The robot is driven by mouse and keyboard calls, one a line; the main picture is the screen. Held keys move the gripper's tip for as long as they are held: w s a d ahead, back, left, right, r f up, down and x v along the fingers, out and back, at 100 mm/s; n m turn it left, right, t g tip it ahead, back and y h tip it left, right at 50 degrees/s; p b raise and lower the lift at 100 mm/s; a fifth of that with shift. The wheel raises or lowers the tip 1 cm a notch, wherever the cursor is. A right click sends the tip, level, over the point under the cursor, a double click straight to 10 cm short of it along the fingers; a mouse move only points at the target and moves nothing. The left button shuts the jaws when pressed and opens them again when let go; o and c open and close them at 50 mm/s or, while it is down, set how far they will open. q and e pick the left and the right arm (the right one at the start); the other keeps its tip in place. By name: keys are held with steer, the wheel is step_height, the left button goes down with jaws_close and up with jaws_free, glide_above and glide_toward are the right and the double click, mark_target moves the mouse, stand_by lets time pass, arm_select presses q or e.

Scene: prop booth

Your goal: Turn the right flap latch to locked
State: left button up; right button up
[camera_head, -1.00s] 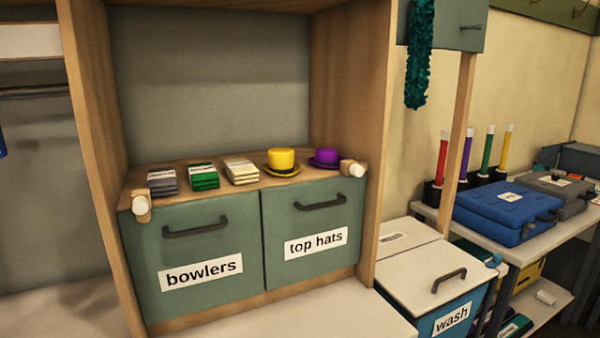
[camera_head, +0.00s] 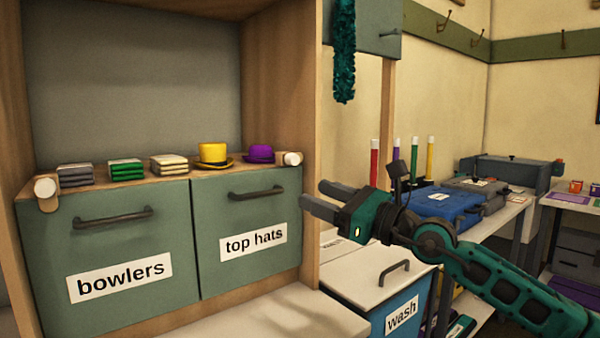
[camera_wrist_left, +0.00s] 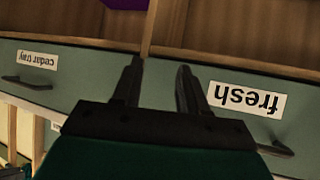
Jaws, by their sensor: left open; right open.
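The right flap latch (camera_head: 291,158) is a small wooden piece with a white end, at the top right corner of the green "top hats" flap (camera_head: 215,205). Its exact turn is hard to tell. Both flaps look shut. My right gripper (camera_head: 318,195) is open and empty. In the head view its fingers point left, just right of and below the latch, apart from it. My left gripper (camera_wrist_left: 158,67) shows only in the left wrist view, open and empty, in front of green fronts with a "fresh" label (camera_wrist_left: 246,98).
The "bowlers" flap (camera_head: 110,250) has its own white-ended latch (camera_head: 45,188). Folded cloths, a yellow hat (camera_head: 214,153) and a purple hat (camera_head: 260,153) sit on the shelf above. A "wash" bin (camera_head: 395,310) stands below my right gripper. A blue case (camera_head: 440,203) lies on a bench behind.

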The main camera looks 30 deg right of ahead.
steer(key=d+r+n+g+h, duration=0.1)
steer(key=d+r+n+h, duration=0.3)
steer(key=d, duration=0.2)
steer(key=p, duration=0.5)
glide_toward(296, 160)
steer(key=shift+w+a, duration=0.55)
steer(key=shift+w, duration=1)
steer(key=shift+h, duration=0.4)
steer(key=w, duration=0.4)
steer(key=shift+w+a+r, duration=0.15)
steer(key=shift+a, duration=0.15)
steer(key=shift+w+a, duration=0.1)
steer(key=shift+w, duration=0.25)
jaws_close()
